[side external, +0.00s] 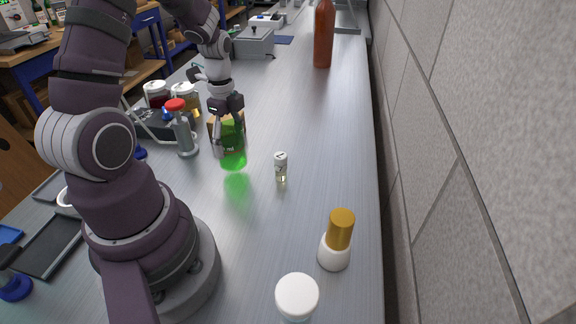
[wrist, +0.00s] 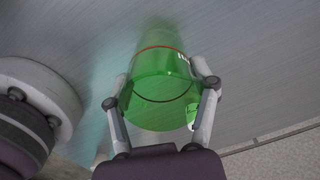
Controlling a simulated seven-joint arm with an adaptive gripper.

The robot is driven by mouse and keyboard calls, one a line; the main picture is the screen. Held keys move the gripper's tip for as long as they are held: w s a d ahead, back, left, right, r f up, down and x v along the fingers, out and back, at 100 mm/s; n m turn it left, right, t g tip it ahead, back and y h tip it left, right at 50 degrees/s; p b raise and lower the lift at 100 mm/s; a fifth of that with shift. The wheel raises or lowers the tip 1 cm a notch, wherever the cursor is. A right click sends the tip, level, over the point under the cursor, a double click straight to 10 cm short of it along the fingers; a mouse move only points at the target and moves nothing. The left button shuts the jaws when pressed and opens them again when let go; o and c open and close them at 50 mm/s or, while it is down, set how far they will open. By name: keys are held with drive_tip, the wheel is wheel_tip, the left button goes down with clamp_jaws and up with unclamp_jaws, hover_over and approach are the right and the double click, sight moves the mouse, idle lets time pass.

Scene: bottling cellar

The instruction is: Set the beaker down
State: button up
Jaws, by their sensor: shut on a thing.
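The green beaker (side external: 233,157) is clear with green colour, upright between the fingers of my gripper (side external: 231,140) in the side external view. In the wrist view the beaker (wrist: 160,80) fills the space between the two fingers of my gripper (wrist: 160,98), one on each side of its wall. It has a red ring and white marks. A green glow falls on the bench just below it. I cannot tell whether its base touches the bench.
A small vial (side external: 281,167) stands to the right of the beaker. A grey bottle with a red cap (side external: 184,128) and jars (side external: 185,98) stand to the left. A white bottle with an orange cap (side external: 337,240) and a white-lidded jar (side external: 297,297) are nearer. The bench (side external: 310,120) is clear behind the vial.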

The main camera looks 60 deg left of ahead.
drive_tip(key=shift+f, duration=1.05)
drive_tip(key=o, duration=1.1)
drive_tip(key=shift+f, duration=0.1)
drive_tip(key=shift+o, duration=0.2)
wheel_tip(320, 180, up, 12)
drive_tip(key=s+d+r+n+t, duration=0.1)
drive_tip(key=d+r+n+t, duration=0.1)
drive_tip(key=d+n, duration=0.4)
drive_tip(key=s+d+r+n+t, duration=0.1)
drive_tip(key=d+r+n+t, duration=0.2)
drive_tip(key=d+n, duration=0.3)
drive_tip(key=d, duration=0.3)
drive_tip(key=shift+s+r+t, duration=0.15)
drive_tip(key=shift+s+t, duration=0.15)
